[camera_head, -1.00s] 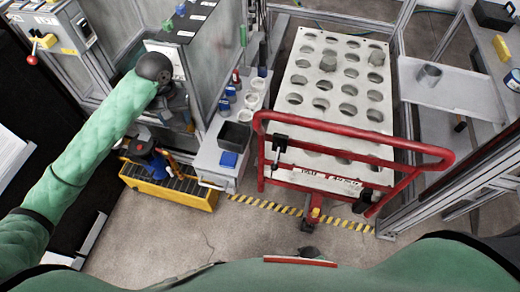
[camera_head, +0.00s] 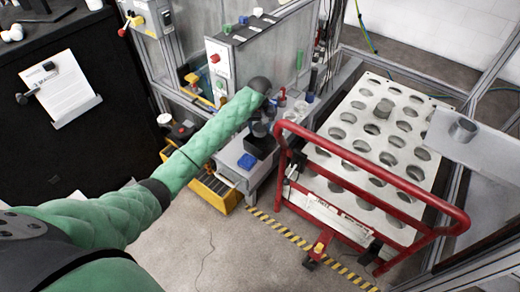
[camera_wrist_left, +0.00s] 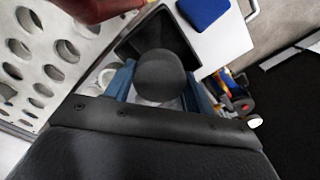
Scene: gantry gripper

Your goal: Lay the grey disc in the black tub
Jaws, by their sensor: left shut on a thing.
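The dark grey disc (camera_wrist_left: 160,74) sits between the two blue fingers of my left gripper (camera_wrist_left: 162,92) in the left wrist view. The gripper is shut on it. The black tub (camera_wrist_left: 132,42) lies just beyond, and the disc overlaps part of its opening in that view; I cannot tell the height between them. In the head view my left gripper (camera_head: 261,130) is at the white side table, over the black tub (camera_head: 262,150), and hides much of it. The disc cannot be made out there. My right gripper is not in view.
A blue box (camera_head: 247,162) lies beside the tub on the white table (camera_head: 232,155). Small cups and bottles stand behind the gripper. A red-railed cart (camera_head: 365,160) with a holed plate (camera_head: 395,125) stands to the right. A yellow crate (camera_head: 215,190) is on the floor at left.

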